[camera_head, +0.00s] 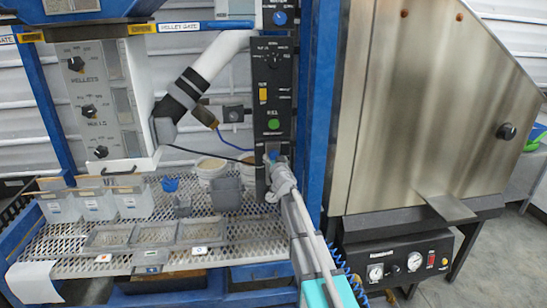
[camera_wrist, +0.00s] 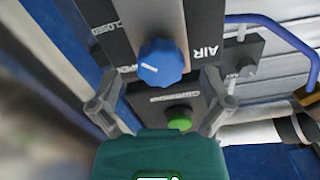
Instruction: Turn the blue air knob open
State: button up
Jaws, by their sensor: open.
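The blue air knob (camera_wrist: 163,62) sits on a grey plate beside the label AIR in the wrist view. A short white mark shows on its face. CLOSED is printed left of the plate; another label nearer the knob is partly hidden. My gripper (camera_wrist: 160,90) is open, with one finger on each side of the knob and apparent gaps to it. In the head view my gripper (camera_head: 279,172) is at the lower end of the black panel, and the knob (camera_head: 272,156) shows only as a small blue patch by it. Contact cannot be told.
The black control panel (camera_head: 266,88) carries a green button (camera_head: 273,124), an orange switch and another blue knob (camera_head: 280,17). A blue post (camera_head: 317,100) stands close to the right. Grey trays (camera_head: 156,234) and white bins lie on the mesh shelf to the left.

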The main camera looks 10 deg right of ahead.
jog(key=shift+w, duration=1)
jog(key=c, duration=1.1)
jog(key=shift+c, duration=0.2)
